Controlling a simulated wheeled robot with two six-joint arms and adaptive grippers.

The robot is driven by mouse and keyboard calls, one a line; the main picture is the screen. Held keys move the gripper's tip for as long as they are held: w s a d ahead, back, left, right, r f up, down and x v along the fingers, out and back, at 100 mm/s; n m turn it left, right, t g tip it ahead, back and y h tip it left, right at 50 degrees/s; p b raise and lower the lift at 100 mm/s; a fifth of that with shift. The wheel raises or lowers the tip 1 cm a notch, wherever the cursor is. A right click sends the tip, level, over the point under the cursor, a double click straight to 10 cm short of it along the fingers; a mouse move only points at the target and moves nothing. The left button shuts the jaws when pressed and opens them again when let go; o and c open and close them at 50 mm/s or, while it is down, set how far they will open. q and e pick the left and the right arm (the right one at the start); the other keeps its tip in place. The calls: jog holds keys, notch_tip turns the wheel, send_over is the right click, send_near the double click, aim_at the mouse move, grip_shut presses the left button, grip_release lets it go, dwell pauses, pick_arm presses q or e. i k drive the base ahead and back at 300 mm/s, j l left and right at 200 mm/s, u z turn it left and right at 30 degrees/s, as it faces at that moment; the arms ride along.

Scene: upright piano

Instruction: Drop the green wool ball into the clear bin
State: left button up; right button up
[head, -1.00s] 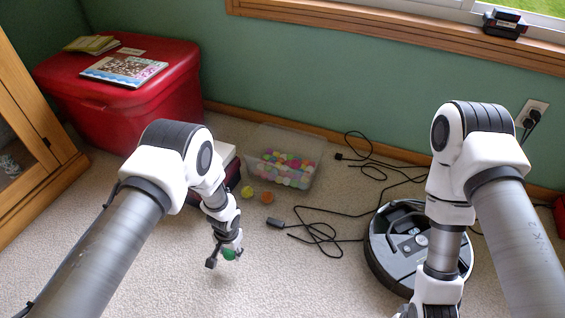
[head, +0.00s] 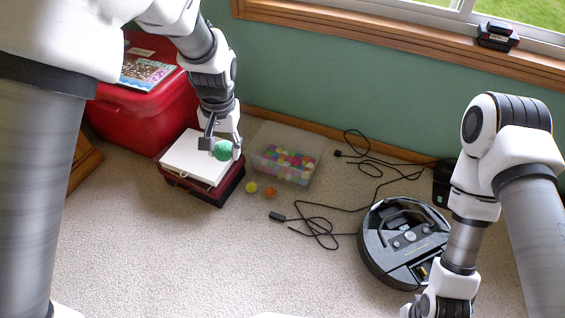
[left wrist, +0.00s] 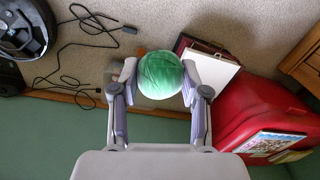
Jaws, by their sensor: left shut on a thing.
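The green wool ball (head: 223,150) is held between the fingers of my left gripper (head: 222,146), which is shut on it. In the head view they appear up in the air, over the right part of the white-topped dark red box and left of the bin. The ball (left wrist: 160,75) also shows between both fingers in the left wrist view. The clear bin (head: 308,178) stands on the carpet by the wall, with several coloured balls inside. My right arm comes in from the right; its gripper is not visible.
A yellow ball (head: 251,187) and an orange ball (head: 270,192) lie on the carpet before the bin. A black cable (head: 318,228) and a robot vacuum (head: 375,262) are to the right. A red tub (head: 150,125) and the white-topped box (head: 200,160) stand left.

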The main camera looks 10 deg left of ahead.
aim_at(287, 156)
jog(key=i+j+z, duration=0.2)
jog(key=z, duration=0.25)
jog(key=i+j+z, duration=0.15)
jog(key=j+z, duration=0.25)
jog(key=i+j+z, duration=0.15)
jog(key=j+z, duration=0.3)
jog(key=i+j, duration=0.1)
jog(key=j, duration=0.8)
jog(key=i+z, duration=0.05)
